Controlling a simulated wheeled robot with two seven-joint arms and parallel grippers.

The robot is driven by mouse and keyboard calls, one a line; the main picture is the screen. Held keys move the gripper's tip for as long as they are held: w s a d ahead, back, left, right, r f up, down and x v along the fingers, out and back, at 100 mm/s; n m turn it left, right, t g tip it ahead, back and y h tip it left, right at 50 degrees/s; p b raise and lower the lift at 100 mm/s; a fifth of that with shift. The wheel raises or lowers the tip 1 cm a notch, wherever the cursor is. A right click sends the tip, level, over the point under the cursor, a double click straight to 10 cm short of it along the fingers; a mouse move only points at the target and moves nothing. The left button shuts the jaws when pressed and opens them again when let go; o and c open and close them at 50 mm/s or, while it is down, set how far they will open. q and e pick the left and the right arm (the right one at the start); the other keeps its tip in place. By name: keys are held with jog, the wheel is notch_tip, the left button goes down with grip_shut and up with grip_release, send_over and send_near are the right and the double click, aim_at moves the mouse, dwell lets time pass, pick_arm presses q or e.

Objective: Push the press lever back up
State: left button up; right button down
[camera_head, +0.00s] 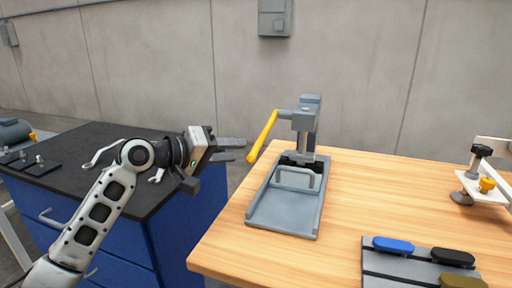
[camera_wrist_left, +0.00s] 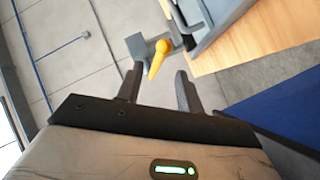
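The press (camera_head: 304,125) is a grey metal machine standing on the wooden bench. Its yellow lever (camera_head: 262,138) slants down and left from a grey hub, its lower end near my left gripper. My left gripper (camera_head: 239,150) is just left of the lever's lower end, fingers pointing at it. In the left wrist view, the two dark fingers (camera_wrist_left: 159,88) are apart with nothing clasped. The yellow lever (camera_wrist_left: 157,58) appears there around and beyond the fingertips; I cannot tell whether they touch. My right gripper is in neither view.
The press base tray (camera_head: 285,215) lies on the wooden bench (camera_head: 345,190). A rack with blue, black and olive pieces (camera_head: 385,264) is at front right, and a white clamp fixture (camera_head: 470,186) at far right. A blue cabinet (camera_head: 185,225) with a dark top stands below my left arm.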

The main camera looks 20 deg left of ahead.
aim_at(256, 146)
pick_arm(q)
jog(key=x, duration=0.7)
jog(key=shift+w, duration=0.15)
grip_shut()
